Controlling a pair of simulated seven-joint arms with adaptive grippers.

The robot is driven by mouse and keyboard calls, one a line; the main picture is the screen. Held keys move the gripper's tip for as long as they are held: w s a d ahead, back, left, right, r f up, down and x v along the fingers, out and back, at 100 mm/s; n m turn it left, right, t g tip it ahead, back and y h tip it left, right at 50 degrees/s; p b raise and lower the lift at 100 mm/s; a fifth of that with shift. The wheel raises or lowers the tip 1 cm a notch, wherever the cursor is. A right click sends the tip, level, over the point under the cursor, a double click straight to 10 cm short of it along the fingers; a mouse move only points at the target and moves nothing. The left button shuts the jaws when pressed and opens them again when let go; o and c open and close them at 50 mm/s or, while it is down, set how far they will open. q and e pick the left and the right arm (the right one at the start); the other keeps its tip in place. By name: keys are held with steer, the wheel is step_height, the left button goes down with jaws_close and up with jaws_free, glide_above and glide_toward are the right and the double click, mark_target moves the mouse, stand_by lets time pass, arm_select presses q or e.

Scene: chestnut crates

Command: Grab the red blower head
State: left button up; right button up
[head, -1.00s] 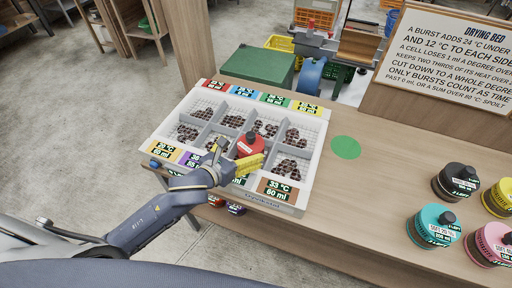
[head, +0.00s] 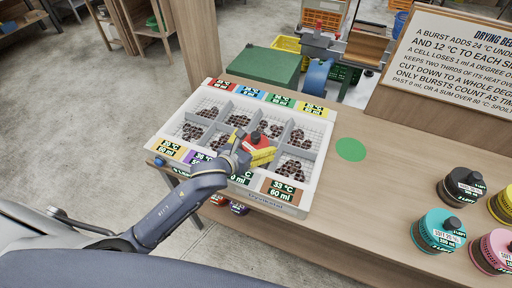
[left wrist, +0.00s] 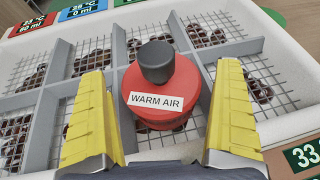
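The red blower head (head: 256,140) stands in the gridded tray (head: 318,150), with a dark knob on top. In the left wrist view the blower head (left wrist: 165,90) carries a "WARM AIR" label and is upright over the grid dividers. My left gripper (head: 258,150) is at the blower head. Its yellow fingers (left wrist: 161,85) are open, one on each side of the red body, with narrow gaps showing. The blower head's underside is hidden. My right gripper is not in view.
The tray's cells hold brown chestnuts (head: 292,170). A green disc (head: 350,149) lies right of the tray. Black (head: 460,188), teal (head: 438,232) and pink (head: 496,250) bottles stand at the right. A sign (head: 450,60) stands behind. The wooden table between the disc and bottles is clear.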

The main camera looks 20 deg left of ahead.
arm_select(q)
steer(key=c, duration=1.5)
